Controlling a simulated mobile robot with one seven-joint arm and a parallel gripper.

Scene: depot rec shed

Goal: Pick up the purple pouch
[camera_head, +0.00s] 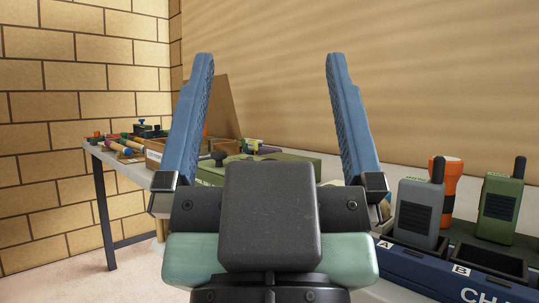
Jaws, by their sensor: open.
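My gripper (270,58) is open in the foreground, its two blue fingers pointing up and spread wide with nothing between the tips. A small purple patch (268,149) shows beyond it, between the fingers, beside a yellow item (250,145) at the back of the table. It is too small and too much hidden to tell whether it is the purple pouch. No other purple thing is clear in view. My gripper's body hides the middle of the table.
Small items crowd the table's far left end.

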